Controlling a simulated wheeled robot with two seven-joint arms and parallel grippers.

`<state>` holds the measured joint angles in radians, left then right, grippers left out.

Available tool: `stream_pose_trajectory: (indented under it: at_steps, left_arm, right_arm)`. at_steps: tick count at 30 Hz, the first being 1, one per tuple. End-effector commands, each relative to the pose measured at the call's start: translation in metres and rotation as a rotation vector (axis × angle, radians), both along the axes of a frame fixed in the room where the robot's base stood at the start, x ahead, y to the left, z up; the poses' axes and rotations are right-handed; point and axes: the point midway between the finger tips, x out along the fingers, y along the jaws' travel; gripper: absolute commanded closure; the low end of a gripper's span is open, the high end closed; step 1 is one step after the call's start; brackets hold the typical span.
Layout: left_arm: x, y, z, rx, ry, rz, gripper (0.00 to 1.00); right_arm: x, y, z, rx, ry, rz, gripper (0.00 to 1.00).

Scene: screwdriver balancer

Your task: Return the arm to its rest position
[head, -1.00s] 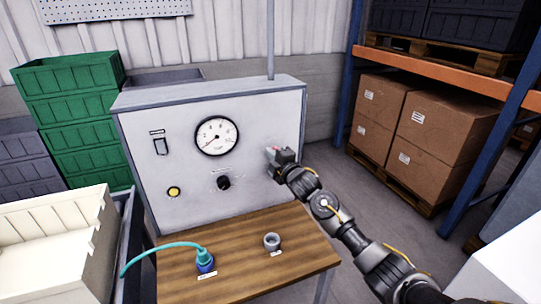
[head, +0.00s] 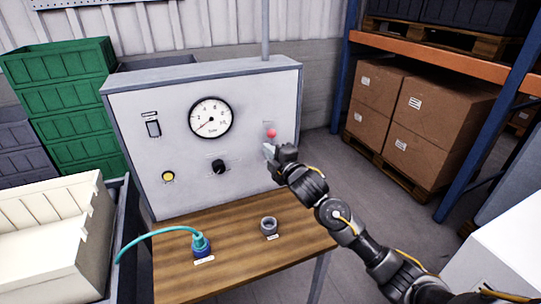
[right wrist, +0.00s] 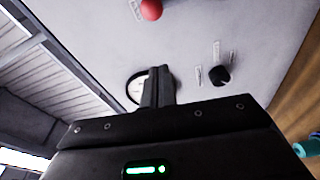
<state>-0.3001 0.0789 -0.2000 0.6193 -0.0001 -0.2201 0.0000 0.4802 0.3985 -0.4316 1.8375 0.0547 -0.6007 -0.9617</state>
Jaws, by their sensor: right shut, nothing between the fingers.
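My right gripper (head: 268,151) is shut and empty in front of the right part of the grey panel (head: 255,90). Just above it in the head view is a red knob (head: 272,133), which also shows at the top of the right wrist view (right wrist: 151,9), apart from the fingers. The shut fingers (right wrist: 158,88) cover part of the gauge in the right wrist view. My right arm reaches in from the lower right. My left gripper is not in view.
The panel carries a gauge (head: 211,118), a black knob (head: 219,166), a switch (head: 153,129) and a yellow button (head: 168,176). On the wooden table (head: 235,262) stand a blue connector with a teal cable (head: 201,246) and a grey socket (head: 269,227). Boxes (head: 430,115) fill the right shelf.

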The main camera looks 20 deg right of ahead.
Motion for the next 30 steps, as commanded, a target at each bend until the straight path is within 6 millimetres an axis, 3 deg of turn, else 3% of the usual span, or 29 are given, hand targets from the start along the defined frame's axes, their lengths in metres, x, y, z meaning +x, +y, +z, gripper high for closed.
stream_pose_trajectory:
  at_steps: [17, 20, 23, 26, 30]
  left_arm:
    - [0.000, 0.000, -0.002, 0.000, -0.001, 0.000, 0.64]
    - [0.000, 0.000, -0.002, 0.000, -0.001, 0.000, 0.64]
    - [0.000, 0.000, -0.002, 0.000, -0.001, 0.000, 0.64]
    - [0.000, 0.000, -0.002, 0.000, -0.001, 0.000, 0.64]
    - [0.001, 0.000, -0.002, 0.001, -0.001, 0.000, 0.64]
  right_arm:
    - [-0.006, -0.002, 0.000, 0.001, 0.000, -0.001, 1.00]
    - [-0.012, 0.000, -0.011, 0.026, 0.030, -0.004, 1.00]
    - [-0.032, 0.002, -0.044, 0.107, 0.128, -0.022, 1.00]
    - [-0.072, 0.003, -0.096, 0.252, 0.298, -0.072, 1.00]
    - [-0.155, 0.001, -0.174, 0.495, 0.585, -0.210, 1.00]
